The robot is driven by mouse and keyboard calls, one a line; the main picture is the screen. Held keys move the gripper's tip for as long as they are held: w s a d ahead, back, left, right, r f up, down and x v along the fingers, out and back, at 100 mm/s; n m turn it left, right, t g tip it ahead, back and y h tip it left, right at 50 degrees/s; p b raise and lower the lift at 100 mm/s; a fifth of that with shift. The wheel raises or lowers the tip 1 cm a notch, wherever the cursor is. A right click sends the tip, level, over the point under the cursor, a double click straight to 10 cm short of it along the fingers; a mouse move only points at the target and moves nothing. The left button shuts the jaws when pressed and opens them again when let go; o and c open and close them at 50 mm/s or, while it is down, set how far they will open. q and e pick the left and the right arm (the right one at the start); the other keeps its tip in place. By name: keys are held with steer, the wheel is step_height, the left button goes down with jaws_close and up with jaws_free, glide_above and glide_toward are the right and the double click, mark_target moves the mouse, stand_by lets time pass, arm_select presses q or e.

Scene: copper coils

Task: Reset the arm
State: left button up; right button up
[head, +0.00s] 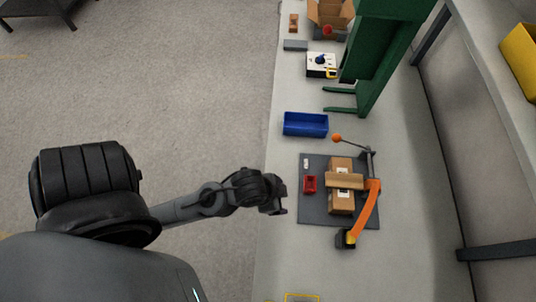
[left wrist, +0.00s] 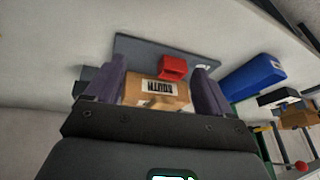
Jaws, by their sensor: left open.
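My left arm comes in from the left in the head view, and its gripper (head: 281,194) hangs near the table's left edge. It is beside the dark grey mat (head: 312,214), apart from everything on it. In the left wrist view the two purple fingers (left wrist: 159,72) stand wide apart with nothing gripped. Past them I see the labelled cardboard box (left wrist: 155,90) and the red bin (left wrist: 173,66) on the mat. The box (head: 341,200) and red bin (head: 310,184) also show in the head view. My right gripper is not in view.
An orange-handled tool (head: 368,208) stands at the mat's right side. A blue bin (head: 305,124), a green frame (head: 375,65) and an open carton (head: 331,13) stand farther back.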

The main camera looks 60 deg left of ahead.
arm_select(q)
steer(key=s+n, duration=0.1)
steer(key=a+n, duration=0.1)
steer(key=s+g, duration=0.1)
steer(key=shift+s+a+f+n, duration=0.15)
steer(key=shift+s+f+n, duration=0.15)
steer(key=shift+n, duration=0.1)
steer(key=shift+r, duration=0.15)
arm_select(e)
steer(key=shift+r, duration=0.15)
